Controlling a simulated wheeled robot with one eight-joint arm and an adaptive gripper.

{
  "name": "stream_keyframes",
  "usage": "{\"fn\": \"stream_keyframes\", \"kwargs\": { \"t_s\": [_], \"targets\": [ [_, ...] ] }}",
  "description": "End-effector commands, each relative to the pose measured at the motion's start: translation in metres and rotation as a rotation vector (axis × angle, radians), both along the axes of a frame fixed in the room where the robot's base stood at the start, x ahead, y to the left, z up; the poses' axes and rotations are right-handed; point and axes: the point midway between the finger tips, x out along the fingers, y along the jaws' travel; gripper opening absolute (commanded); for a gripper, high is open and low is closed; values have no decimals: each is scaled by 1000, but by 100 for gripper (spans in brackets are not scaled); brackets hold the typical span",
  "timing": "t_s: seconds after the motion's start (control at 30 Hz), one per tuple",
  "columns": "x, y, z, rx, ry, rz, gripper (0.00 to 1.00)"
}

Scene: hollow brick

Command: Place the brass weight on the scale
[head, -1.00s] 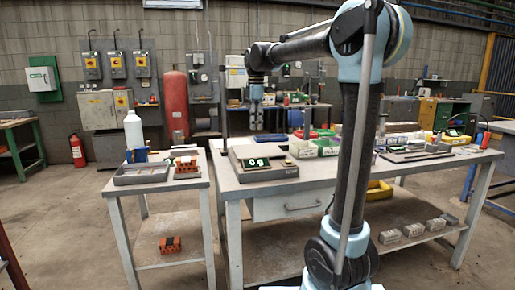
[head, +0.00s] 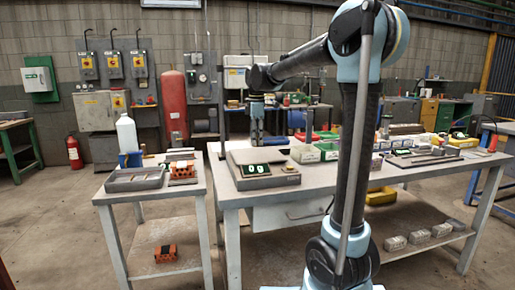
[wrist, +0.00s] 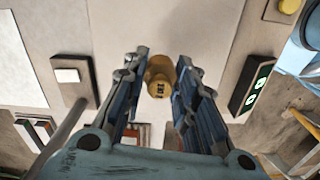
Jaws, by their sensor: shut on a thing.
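The brass weight (wrist: 159,76), a small yellow knobbed cylinder with a dark mark, is between the fingertips of my gripper (wrist: 161,72) in the wrist view. The jaws are closed on it. Below it is the pale flat plate of the scale (wrist: 210,28); I cannot tell whether the weight touches it. The scale's dark display (wrist: 250,88) shows green digits at the right. In the head view the scale (head: 245,158) sits on the left end of the grey bench. My gripper (head: 257,140) hangs at or behind it; the weight is not distinguishable there.
The grey bench (head: 330,176) carries green and white bins (head: 305,154) right of the scale. A red cylinder (head: 174,105) stands behind.

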Motion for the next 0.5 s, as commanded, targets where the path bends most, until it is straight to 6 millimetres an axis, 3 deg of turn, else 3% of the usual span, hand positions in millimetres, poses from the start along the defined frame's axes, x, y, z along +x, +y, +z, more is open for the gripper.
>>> {"fn": "stream_keyframes", "kwargs": {
  "t_s": [0.23,0.5],
  "targets": [
    [-1,1,-31,0,0,1,0],
    [-1,1,-33,0,0,1,0]
  ]
}}
